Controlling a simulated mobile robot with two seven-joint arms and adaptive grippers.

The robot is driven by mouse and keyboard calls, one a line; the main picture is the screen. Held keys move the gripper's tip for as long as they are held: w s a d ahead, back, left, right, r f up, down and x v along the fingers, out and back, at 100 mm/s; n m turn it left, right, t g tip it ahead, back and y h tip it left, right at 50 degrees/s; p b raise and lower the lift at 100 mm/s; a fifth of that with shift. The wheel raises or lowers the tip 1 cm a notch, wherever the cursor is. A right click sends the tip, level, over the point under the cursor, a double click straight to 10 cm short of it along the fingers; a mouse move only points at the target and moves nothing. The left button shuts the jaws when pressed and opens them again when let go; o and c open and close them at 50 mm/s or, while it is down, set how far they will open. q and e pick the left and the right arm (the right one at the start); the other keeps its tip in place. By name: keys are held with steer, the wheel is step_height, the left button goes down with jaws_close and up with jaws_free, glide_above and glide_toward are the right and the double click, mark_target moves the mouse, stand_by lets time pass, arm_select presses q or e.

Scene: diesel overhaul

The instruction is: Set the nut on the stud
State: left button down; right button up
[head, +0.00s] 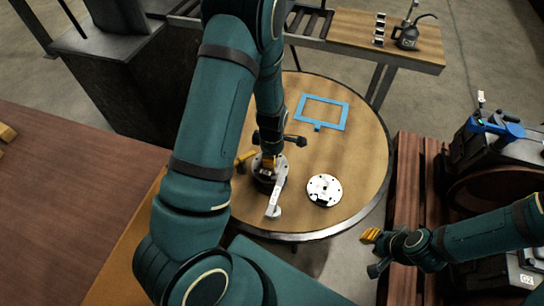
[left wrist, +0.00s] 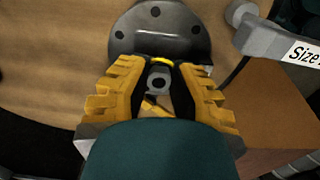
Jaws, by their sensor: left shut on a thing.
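The grey flange with holes (left wrist: 160,32) lies just beyond the fingertips. I cannot tell the stud apart, nor whether the nut touches it. My right gripper (head: 371,236) hangs beside the table at the lower right, away from the parts; its finger opening is unclear.
A grey piece with a "Size" label (head: 274,199) sticks out beside the dark part, close to my left gripper. A pale disc with holes (head: 324,189) and a blue frame (head: 322,112) lie on the round table (head: 360,165). An oil can (head: 408,36) stands on the back bench.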

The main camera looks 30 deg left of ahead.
arm_select(q)
steer(key=shift+f+b, duration=0.35)
steer(key=shift+f, duration=0.2)
stand_by(0.7)
stand_by(0.4)
steer(key=c, duration=0.9)
jaws_free()
steer(key=shift+r, duration=0.15)
step_height(320, 180, up, 12)
